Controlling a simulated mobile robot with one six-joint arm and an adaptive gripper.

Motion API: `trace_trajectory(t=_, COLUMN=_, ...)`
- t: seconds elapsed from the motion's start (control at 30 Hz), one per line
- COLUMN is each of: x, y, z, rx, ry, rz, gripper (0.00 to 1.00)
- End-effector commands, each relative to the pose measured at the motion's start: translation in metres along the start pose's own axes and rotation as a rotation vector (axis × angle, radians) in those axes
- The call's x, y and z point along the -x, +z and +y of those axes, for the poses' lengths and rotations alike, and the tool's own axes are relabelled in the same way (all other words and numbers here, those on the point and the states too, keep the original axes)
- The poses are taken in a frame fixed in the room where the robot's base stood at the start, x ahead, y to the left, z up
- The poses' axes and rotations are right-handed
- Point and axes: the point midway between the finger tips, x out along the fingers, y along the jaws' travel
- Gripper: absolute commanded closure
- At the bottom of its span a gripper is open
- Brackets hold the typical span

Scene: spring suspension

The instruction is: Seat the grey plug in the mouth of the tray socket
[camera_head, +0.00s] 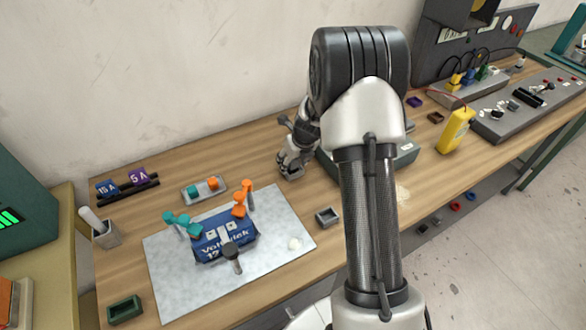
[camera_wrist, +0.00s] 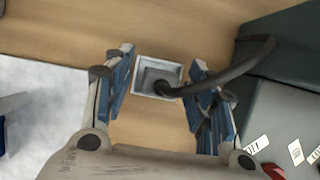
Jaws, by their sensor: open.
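In the wrist view, the grey plug (camera_wrist: 151,76) shows as a grey block with a dark cable running from it to the right. A pale square rim, the tray socket (camera_wrist: 158,60), surrounds the plug. How deep the plug sits inside the rim cannot be told. My gripper (camera_wrist: 161,57) is open, with one finger on each side of the socket and gaps to both. In the head view my gripper (camera_head: 291,164) is low over the table, just above the socket (camera_head: 293,176); the plug is not clear there.
A dark green box (camera_wrist: 286,112) stands right of the socket, and the cable arches towards it. In the head view, a blue battery (camera_head: 225,240) with clamps lies on a pale mat (camera_head: 168,278). A small open grey box (camera_head: 328,216) stands nearby. Bare wood lies left of my gripper.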

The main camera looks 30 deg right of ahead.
Motion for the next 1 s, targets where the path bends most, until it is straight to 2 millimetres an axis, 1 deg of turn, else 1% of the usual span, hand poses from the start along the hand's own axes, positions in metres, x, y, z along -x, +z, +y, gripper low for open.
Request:
trace_trajectory(t=0.17, x=0.0008, y=0.0012, z=-0.0002, rx=0.000, ry=-0.001, rz=-0.002, gripper=0.48)
trace_trajectory(t=0.2, x=0.0009, y=0.0012, z=-0.0002, rx=0.000, ry=-0.001, rz=-0.002, gripper=0.50)
trace_trajectory(t=0.9, x=0.0008, y=0.0009, z=-0.0003, rx=0.000, ry=-0.001, rz=-0.001, gripper=0.96)
trace_trajectory(t=1.0, x=0.0009, y=0.0011, z=-0.0003, rx=0.000, ry=-0.001, rz=-0.002, gripper=0.96)
